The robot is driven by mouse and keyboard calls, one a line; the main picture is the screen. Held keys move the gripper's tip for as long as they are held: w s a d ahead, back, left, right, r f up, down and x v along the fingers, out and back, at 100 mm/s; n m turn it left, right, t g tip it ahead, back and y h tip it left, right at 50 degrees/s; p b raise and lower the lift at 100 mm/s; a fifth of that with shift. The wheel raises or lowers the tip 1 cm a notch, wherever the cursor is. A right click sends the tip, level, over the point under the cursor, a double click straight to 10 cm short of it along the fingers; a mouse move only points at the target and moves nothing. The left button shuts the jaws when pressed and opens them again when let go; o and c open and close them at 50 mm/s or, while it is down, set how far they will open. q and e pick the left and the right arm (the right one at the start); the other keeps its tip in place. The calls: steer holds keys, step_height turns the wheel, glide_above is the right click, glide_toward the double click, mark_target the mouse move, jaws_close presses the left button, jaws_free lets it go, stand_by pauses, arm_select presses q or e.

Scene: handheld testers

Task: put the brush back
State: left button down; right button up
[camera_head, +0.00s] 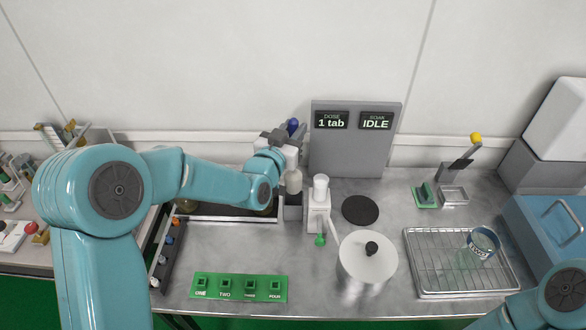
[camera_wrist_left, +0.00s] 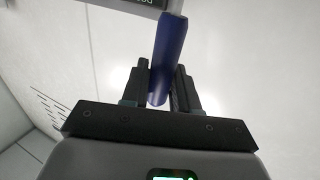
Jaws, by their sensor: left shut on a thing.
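My left gripper (camera_head: 285,138) is shut on the blue handle of the brush (camera_head: 293,125), at the back of the bench, left of the grey display panel. In the left wrist view the blue handle (camera_wrist_left: 167,55) stands between the two dark fingers (camera_wrist_left: 160,88). A pale, rounded part below my gripper looks like the brush's head. It is just above or partly in a narrow grey holder (camera_head: 293,212); I cannot tell which. My right gripper is out of view; only part of my right arm shows at the lower right.
A white dispenser (camera_head: 319,210) stands close to the right of the holder, before the display panel (camera_head: 354,150). A lidded metal pot (camera_head: 367,265), a black disc (camera_head: 360,210) and a wire rack (camera_head: 430,265) with a labelled cup (camera_head: 483,243) are further right. Green numbered block (camera_head: 239,288) lies in front.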

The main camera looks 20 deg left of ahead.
arm_select(q)
step_height(320, 180, down, 11)
steer(key=shift+r+p, duration=0.2)
steer(key=shift+p, duration=0.25)
steer(key=shift+s, duration=0.1)
steer(key=shift+f, duration=0.1)
steer(key=c, duration=0.9)
jaws_free()
steer(key=shift+o, duration=0.2)
